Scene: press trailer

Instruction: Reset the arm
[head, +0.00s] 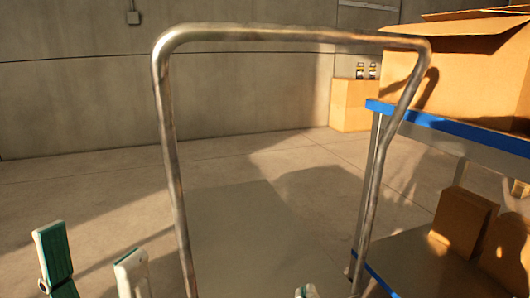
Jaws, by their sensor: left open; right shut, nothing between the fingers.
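My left gripper (92,262) is at the bottom left, its two white fingers with green-teal pads pointing up and spread apart, with nothing between them. My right gripper (306,291) shows only as a small white and green tip at the bottom edge, right of the middle. It is shut and appears empty; the rest of it is out of frame. A bent metal handle frame (290,34) stands upright in front of me. The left gripper is left of the handle's left post, apart from it in the picture. The right tip is between the two posts.
A shelf with blue edges (455,127) stands at the right, with a large open cardboard box (465,80) on top and smaller boxes (465,220) below. Another box (350,105) with two small bottles stands by the grey wall. The floor at the left is clear.

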